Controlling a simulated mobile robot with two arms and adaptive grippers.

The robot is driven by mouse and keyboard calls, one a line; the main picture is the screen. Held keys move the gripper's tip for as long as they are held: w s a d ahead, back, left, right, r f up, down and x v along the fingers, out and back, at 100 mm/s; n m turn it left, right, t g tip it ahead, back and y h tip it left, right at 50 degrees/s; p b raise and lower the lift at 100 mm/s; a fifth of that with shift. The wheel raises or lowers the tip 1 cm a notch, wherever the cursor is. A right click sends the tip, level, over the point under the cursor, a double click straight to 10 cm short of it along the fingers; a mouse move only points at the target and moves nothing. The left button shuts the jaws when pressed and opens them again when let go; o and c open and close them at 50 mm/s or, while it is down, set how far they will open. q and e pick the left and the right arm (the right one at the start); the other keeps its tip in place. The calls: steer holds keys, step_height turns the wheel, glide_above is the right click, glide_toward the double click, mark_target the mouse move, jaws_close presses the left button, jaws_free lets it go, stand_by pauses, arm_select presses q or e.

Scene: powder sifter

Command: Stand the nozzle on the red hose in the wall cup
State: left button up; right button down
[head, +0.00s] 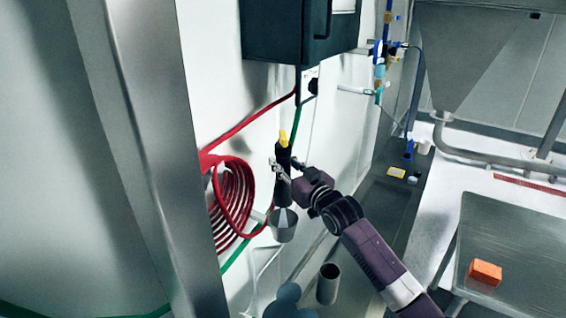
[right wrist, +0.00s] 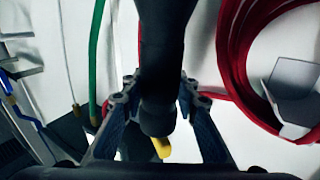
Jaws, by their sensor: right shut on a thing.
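The nozzle (head: 283,187) is a black, upright body with a yellow piece at its top. My right gripper (head: 281,168) is shut on its upper part, with a finger on either side. In the right wrist view the black nozzle (right wrist: 163,60) runs between the fingers, its yellow piece below. The metal wall cup (head: 283,229) is directly under the nozzle. The nozzle's lower end is at the cup's mouth; I cannot tell whether it rests inside. The red hose (head: 232,200) hangs coiled on the wall to the left; its join to the nozzle is unclear.
A dark wall box (head: 290,32) is above. A green hose (right wrist: 97,60) runs along the wall beside the nozzle. A grey open cylinder (head: 328,284) is below right. A metal table (head: 520,240) bears an orange block (head: 485,272). A steel post (head: 150,150) stands at left.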

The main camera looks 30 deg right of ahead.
steer(key=shift+w+r, duration=0.1)
steer(key=b, duration=0.4)
glide_above(283, 202)
steer(key=w+d, duration=0.1)
steer(key=w, duration=0.2)
steer(key=shift+s+d+f, duration=0.1)
steer(key=shift+f, duration=1.25)
steer(key=shift+s+d+f, duration=0.1)
steer(key=shift+f, duration=1.25)
steer(key=shift+f+b, duration=1.95)
steer(key=shift+f, duration=1.65)
steer(key=shift+f+b, duration=0.4)
steer(key=shift+f, duration=0.25)
steer(key=c, duration=1.5)
jaws_free()
steer(key=shift+c, duration=0.2)
steer(key=shift+o, duration=0.5)
steer(key=shift+f, duration=0.2)
steer(key=s, duration=1.2)
steer(key=shift+d+r, duration=0.15)
steer(key=shift+d, duration=0.1)
